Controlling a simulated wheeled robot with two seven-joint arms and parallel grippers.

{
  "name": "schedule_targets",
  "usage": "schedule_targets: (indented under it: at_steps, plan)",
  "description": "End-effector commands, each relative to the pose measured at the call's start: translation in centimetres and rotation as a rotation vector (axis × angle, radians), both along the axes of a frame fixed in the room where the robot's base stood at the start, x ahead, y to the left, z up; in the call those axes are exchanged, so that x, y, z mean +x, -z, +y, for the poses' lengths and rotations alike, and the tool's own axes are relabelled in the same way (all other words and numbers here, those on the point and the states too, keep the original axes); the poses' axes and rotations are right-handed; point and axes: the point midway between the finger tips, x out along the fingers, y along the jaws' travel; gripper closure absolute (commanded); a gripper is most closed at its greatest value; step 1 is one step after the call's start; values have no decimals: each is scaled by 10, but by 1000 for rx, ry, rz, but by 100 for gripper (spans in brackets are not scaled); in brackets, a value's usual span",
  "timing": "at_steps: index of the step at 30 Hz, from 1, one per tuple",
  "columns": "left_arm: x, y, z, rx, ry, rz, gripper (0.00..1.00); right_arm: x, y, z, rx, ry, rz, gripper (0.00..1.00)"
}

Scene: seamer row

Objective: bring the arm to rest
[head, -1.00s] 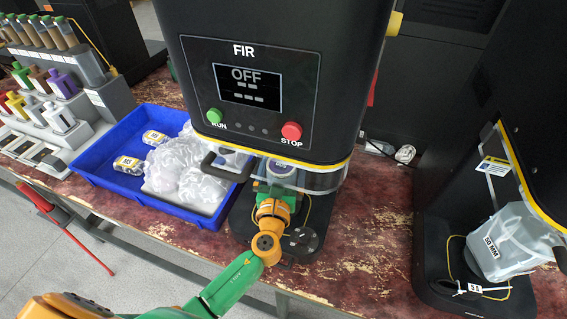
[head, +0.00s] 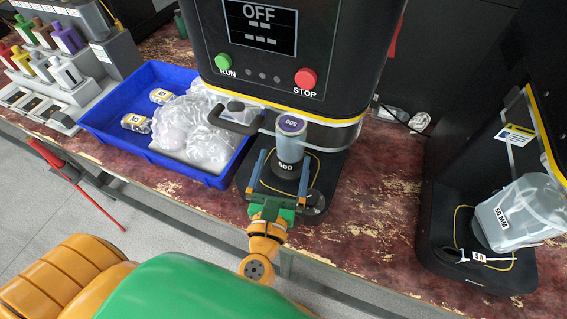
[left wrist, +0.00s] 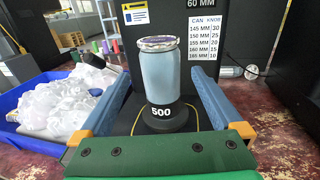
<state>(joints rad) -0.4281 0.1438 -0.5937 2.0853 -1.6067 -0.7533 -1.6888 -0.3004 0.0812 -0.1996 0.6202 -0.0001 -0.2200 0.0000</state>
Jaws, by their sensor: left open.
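A can (head: 290,145) with a purple-topped lid marked 500 stands upright on the seamer's black base plate, just beyond the fingers. My green and orange left arm comes in from the bottom. My right gripper is not in view.
The seamer (head: 290,70) reads OFF. A blue tray (head: 100,140) with clear bags and small labelled packs lies to the left.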

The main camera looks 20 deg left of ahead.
Motion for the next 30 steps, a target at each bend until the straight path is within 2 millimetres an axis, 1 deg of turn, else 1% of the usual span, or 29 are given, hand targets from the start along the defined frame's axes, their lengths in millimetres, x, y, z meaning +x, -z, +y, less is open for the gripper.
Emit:
schedule_targets:
  at_steps: [8,10,11,13,14,15,16,18,20,21,23,24,26,27,29,30]
  plan:
    - [0,0,0,0,0,0,0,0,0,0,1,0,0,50]
    - [0,3,7,-67,-26,10,0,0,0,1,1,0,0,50]
    - [-1,7,16,-148,-60,20,0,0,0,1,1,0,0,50]
    - [-7,26,46,-466,-199,55,0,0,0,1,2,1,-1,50]
    - [-12,37,60,-634,-278,66,0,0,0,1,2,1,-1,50]
    - [-21,53,76,-864,-394,76,0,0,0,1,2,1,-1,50]
    - [-29,66,84,-1029,-485,80,0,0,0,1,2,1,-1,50]
    - [-49,91,95,-1368,-688,74,0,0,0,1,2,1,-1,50]
    - [-66,108,95,-1611,-856,62,0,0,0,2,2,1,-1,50]
    - [-76,116,93,-1751,-964,52,0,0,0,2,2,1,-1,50]
    - [-92,127,87,-1936,-1128,34,0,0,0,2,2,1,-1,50]
    - [-103,132,81,-2045,-1238,22,0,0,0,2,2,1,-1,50]
    - [-117,137,70,-2186,-1404,3,0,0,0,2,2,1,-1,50]
    - [-127,138,62,-2267,-1519,-8,0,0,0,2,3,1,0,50]
    - [-142,138,49,-2367,-1697,-27,0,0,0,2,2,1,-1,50]
    - [-142,151,47,-2364,-1732,-25,0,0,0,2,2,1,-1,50]
